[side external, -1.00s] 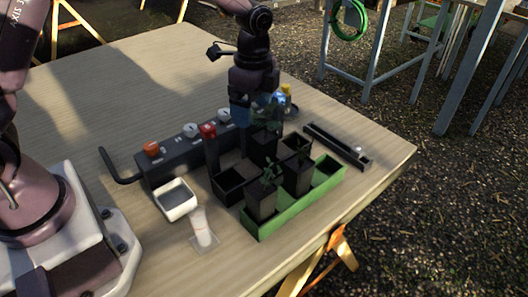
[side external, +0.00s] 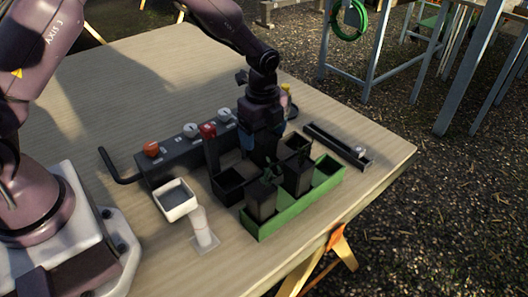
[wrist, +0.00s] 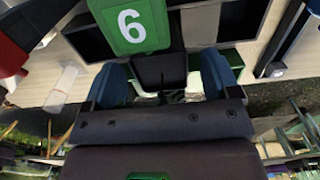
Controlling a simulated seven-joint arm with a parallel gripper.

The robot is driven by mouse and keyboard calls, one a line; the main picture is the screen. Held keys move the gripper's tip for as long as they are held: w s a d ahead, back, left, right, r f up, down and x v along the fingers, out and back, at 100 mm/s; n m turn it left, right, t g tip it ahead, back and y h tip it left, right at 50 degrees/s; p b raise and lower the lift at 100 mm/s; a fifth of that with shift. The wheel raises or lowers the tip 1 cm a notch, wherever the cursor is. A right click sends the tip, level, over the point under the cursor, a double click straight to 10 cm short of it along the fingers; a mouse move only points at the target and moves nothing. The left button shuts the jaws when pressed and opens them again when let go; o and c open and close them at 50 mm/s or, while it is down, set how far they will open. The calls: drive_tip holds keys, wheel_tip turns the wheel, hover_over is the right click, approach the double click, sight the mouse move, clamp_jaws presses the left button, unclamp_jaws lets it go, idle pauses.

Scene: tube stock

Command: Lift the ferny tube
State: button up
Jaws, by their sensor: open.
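My gripper (side external: 262,138) is open and low over the back of the tube group, its blue fingers on either side of a dark square tube (side external: 263,154). In the wrist view a black square tube (wrist: 160,70) shows between the blue fingers of my gripper (wrist: 166,84). Its contents are hard to make out. A dark tube with leafy green sprigs (side external: 262,199) stands upright at the left end of the green tray (side external: 290,217). Another dark tube (side external: 297,175) stands beside it in the tray. I cannot tell for certain which plant is the ferny one.
A black tray (side external: 228,190) adjoins the green tray. A dark control box with knobs (side external: 178,168) and a red-topped post (side external: 208,136) stand left of my gripper. A white dish on a stand (side external: 176,199) is in front. A black rail (side external: 335,145) lies right. A green "6" card (wrist: 132,22) shows.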

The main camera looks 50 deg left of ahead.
sight(264, 155)
wheel_tip(264, 155, down, 4)
drive_tip(key=shift+d+f, duration=0.15)
drive_tip(key=shift+f, duration=0.1)
drive_tip(key=shift+c, duration=0.5)
drive_tip(key=c, duration=1.1)
drive_tip(key=shift+w+r, duration=0.1)
drive_tip(key=shift+r, duration=0.05)
